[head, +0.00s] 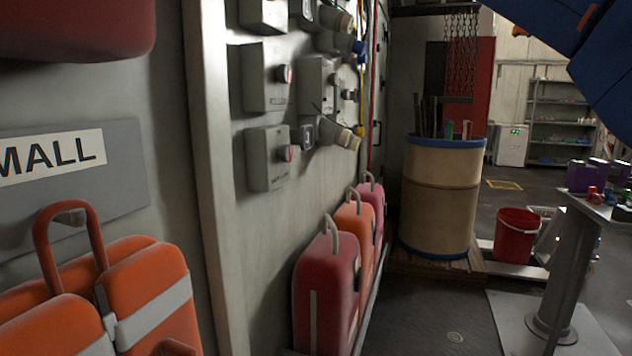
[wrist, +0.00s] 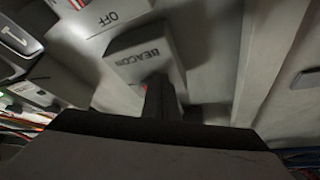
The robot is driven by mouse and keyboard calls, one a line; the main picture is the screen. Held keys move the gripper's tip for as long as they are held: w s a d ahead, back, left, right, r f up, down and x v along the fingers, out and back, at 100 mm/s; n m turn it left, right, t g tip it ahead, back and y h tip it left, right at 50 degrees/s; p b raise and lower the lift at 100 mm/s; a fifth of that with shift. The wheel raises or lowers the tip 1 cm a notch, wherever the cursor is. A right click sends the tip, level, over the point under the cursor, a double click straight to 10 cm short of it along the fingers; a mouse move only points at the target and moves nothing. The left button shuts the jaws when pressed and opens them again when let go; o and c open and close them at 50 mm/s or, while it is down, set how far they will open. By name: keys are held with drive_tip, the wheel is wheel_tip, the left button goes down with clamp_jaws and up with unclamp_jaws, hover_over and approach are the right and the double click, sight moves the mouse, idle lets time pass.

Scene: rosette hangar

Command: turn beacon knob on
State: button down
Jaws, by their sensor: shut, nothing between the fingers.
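In the wrist view, a grey box labelled BEACON (wrist: 145,58) is on the wall. My gripper (wrist: 158,92) is shut, its dark fingertips in front of the box's lower part, just below the label. A sliver of red, perhaps the beacon knob (wrist: 179,102), shows beside the fingers; the rest is hidden. I cannot tell whether the fingers touch it or how it is turned. In the head view, grey wall boxes with red knobs (head: 284,74) are at the upper middle, but I cannot read which is the beacon. My gripper is out of the head view.
A box marked OFF (wrist: 95,14) is beside the beacon box, and coloured cables (wrist: 25,118) run at the left. In the head view, suitcases (head: 326,285) line the wall's foot. A drum (head: 440,195) and red bucket (head: 516,236) stand beyond. Some dark floor is clear.

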drive_tip(key=s+d, duration=0.2)
drive_tip(key=d, duration=0.3)
drive_tip(key=shift+s+d+f, duration=0.2)
drive_tip(key=shift+s+f, duration=0.1)
idle(0.5)
drive_tip(key=w+a+f, duration=0.1)
drive_tip(key=w+a, duration=0.3)
drive_tip(key=w, duration=0.1)
drive_tip(key=shift+a, duration=0.3)
idle(0.6)
idle(0.4)
drive_tip(key=shift+r, duration=0.1)
